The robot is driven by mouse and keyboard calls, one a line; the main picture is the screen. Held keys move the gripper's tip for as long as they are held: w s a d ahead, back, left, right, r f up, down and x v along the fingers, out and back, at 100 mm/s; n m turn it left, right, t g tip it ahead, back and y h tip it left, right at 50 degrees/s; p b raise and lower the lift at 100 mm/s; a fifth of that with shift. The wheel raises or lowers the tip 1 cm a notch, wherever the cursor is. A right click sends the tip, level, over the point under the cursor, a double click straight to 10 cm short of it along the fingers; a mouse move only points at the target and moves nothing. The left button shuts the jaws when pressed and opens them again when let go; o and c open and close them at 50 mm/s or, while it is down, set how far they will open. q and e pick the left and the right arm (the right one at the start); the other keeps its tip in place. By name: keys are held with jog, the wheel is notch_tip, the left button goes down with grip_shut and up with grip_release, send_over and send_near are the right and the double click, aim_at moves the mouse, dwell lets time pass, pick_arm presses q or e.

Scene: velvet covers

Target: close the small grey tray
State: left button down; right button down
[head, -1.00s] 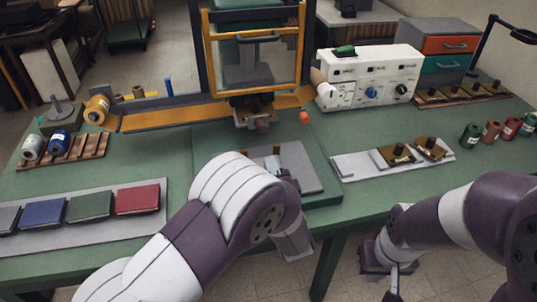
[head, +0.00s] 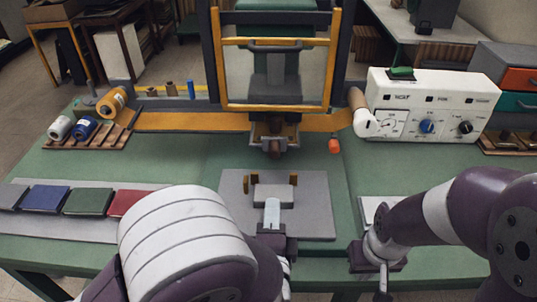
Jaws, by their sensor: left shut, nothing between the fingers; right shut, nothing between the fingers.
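A small grey tray-like block (head: 272,194) sits between two brass-brown posts on a flat grey plate (head: 315,220) on the green table, in front of the yellow-framed press. My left gripper (head: 272,208) points away from me over the plate, its pale fingers shut and empty. Its fingertips are at the near edge of the block; whether they touch it I cannot tell. My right gripper (head: 383,278) is shut and empty, pointing down by the table's front edge, right of the plate.
The press with its yellow guard frame (head: 328,70) stands behind the plate. A white control box (head: 432,105) stands at the back right. Red, green and blue covers, including the green one (head: 88,202), lie on a grey mat at the left. An orange knob (head: 335,146) sits right of the press.

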aim_at(273, 155)
pick_arm(q)
jog(key=w, duration=1.2)
jog(key=shift+w+a+r, duration=0.1)
jog(key=shift+w+a, duration=0.1)
jog(key=shift+w+d, duration=0.1)
jog(key=shift+w, duration=0.2)
pick_arm(e)
jog(key=shift+s+a+r, duration=0.2)
jog(key=shift+s+a, duration=0.05)
jog(key=shift+s, duration=0.15)
pick_arm(q)
jog(key=w, duration=0.4)
jog(key=shift+w, duration=0.3)
pick_arm(e)
jog(key=shift+r, duration=0.15)
pick_arm(q)
jog(key=shift+s, duration=0.1)
